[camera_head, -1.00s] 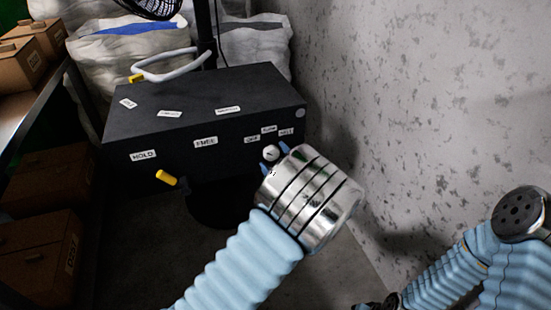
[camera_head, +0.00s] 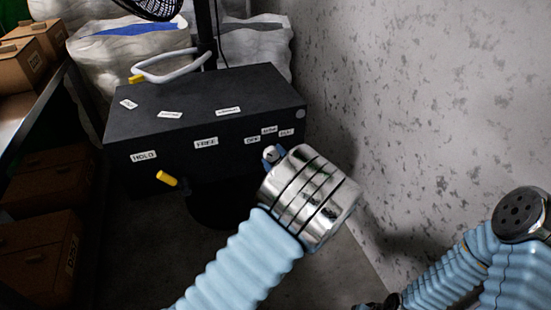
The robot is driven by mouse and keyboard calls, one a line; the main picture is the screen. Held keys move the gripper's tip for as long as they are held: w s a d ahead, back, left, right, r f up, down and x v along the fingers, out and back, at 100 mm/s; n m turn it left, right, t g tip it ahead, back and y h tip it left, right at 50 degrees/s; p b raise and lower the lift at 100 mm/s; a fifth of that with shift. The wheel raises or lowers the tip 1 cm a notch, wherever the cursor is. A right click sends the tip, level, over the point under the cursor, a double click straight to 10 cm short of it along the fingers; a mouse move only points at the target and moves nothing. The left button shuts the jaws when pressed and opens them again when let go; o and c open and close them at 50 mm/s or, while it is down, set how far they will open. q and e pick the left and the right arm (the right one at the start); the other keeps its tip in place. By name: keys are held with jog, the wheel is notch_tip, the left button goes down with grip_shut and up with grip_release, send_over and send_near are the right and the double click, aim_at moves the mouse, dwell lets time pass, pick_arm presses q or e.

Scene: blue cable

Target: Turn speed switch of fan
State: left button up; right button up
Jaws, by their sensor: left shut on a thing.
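The fan's control box (camera_head: 215,100) is dark, with several small white labels on its top and front. A small round white speed switch (camera_head: 272,152) sits at the right of its front, below several labels. My left gripper (camera_head: 271,154) is at this switch, its blue fingertips around it and shut on it. The silver wrist hides part of the fingers. Above the box, part of the black fan cage (camera_head: 152,6) shows at the top edge beside a dark pole (camera_head: 205,35). My right arm is at the lower right; its fingers are not clearly seen.
A yellow-tipped lever (camera_head: 167,178) sticks out from the lower left of the box front. A grey looped handle (camera_head: 170,73) lies above the box. Brown boxes (camera_head: 30,50) and a shelf are at left, a grey wall (camera_head: 430,100) at right, white sacks behind.

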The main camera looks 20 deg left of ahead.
pick_arm(q)
jog(key=m+p, duration=0.2)
jog(key=m, duration=0.3)
jog(key=shift+a, duration=0.1)
jog(key=shift+s+f+m+t+p, duration=0.15)
jog(key=shift+m+p, duration=0.35)
jog(key=shift+m, duration=0.7)
jog(key=shift+w+m+t+p, duration=0.1)
jog(key=shift+m+t+p, duration=0.3)
jog(key=shift+m, duration=0.8)
jog(key=o, duration=1)
jog(key=shift+o, duration=0.2)
jog(key=shift+s, duration=0.1)
jog(key=v, duration=1.3)
jog(key=shift+s+d, duration=0.25)
